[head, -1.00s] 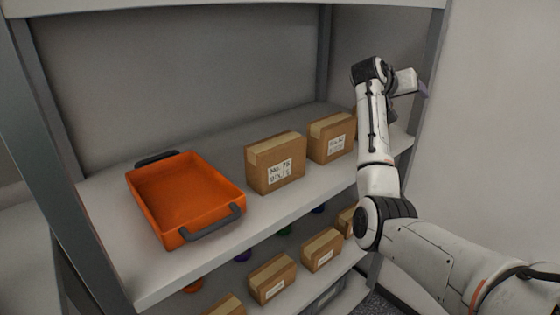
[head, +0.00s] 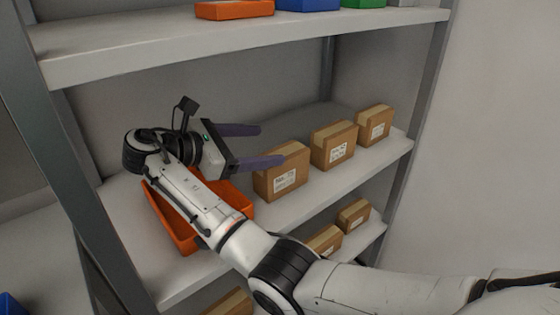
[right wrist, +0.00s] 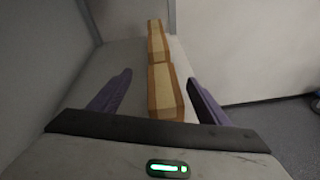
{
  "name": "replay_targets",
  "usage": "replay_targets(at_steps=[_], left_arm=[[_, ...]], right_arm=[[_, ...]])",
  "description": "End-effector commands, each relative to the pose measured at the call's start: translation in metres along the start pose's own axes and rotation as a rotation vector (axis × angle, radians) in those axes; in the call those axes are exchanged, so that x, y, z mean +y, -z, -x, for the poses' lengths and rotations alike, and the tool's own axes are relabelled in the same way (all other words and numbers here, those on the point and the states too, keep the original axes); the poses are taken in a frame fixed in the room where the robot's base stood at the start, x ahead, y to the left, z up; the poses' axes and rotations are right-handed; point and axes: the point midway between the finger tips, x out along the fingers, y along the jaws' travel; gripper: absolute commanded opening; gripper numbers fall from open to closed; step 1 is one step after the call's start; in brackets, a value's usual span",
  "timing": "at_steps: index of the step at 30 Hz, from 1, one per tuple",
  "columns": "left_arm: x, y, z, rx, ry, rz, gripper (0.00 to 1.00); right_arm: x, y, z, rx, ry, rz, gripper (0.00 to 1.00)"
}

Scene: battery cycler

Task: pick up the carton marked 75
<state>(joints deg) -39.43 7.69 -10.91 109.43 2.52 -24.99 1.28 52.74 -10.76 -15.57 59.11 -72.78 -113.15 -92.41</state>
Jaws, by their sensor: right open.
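The nearest carton (head: 282,172) is a brown box on the middle shelf, with a white label on its front. The label seems to start with "No. 7"; I cannot read the last digit surely. My right gripper (head: 268,146) is open and empty, its purple fingers pointing right toward this carton from its left side. In the right wrist view the carton (right wrist: 165,92) lies ahead between the two fingers, not gripped. In the head view the near fingertip overlaps the carton's upper left; contact cannot be told. My left gripper is out of view.
Two more cartons, a middle one (head: 334,146) and a far one (head: 374,126), stand in line to the right. An orange tray (head: 238,204) sits under my right arm. The upper shelf (head: 250,42) is above; more cartons (head: 353,216) stand below.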

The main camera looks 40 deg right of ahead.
Motion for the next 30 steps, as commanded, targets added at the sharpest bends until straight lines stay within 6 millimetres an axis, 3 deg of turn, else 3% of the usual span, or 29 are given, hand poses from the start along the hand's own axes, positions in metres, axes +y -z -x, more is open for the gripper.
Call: replay_targets(at_steps=[3,7,15,23,30], left_arm=[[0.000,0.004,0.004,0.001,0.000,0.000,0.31],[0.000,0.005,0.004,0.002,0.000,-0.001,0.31],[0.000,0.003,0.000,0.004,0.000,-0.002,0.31],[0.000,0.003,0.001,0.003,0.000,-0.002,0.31],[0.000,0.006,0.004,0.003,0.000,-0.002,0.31]], right_arm=[[-0.008,0.016,0.023,0.054,-0.015,0.171,0.70],[-0.011,0.026,0.029,0.081,-0.026,0.259,0.70],[-0.011,0.031,-0.009,0.082,-0.027,0.274,0.70],[-0.011,0.030,-0.025,0.084,-0.029,0.272,0.70],[-0.012,0.030,-0.060,0.084,-0.027,0.273,0.70]])
